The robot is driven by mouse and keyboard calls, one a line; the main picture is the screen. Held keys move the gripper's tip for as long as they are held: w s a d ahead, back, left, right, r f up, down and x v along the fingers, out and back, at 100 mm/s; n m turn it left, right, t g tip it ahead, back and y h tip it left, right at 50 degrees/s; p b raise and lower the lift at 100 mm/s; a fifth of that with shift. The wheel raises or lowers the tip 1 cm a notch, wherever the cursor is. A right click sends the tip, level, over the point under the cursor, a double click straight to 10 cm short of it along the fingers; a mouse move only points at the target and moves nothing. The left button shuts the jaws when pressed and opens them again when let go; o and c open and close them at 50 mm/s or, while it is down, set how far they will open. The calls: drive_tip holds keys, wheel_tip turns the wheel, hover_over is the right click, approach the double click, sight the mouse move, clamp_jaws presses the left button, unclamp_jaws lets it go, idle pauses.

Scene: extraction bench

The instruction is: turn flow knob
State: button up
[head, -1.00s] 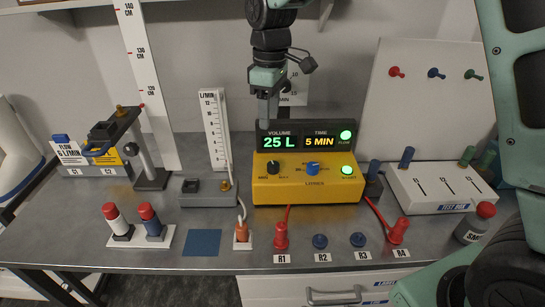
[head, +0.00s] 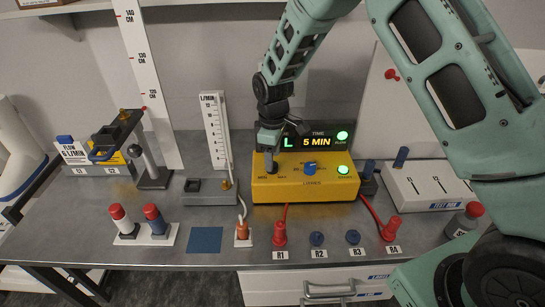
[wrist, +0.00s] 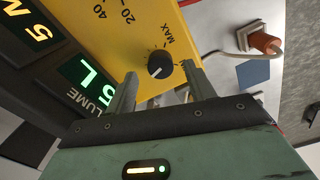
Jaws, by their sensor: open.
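My gripper (head: 271,157) points down over the black knob and hides part of the display. In the wrist view, the black knob (wrist: 160,65) with its white pointer line lies between my two open fingers (wrist: 162,72), with a gap on each side. I cannot tell how far down the fingers reach around it.
The flow meter (head: 215,130) stands left of the box, its hose running to an orange plug (head: 243,231). Red plugs R1 (head: 279,233) and R4 (head: 391,229) with red cables stand in front. A white test box (head: 430,190) is to the right.

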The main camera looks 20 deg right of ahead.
drive_tip(key=shift+f, duration=1.25)
drive_tip(key=c, duration=1)
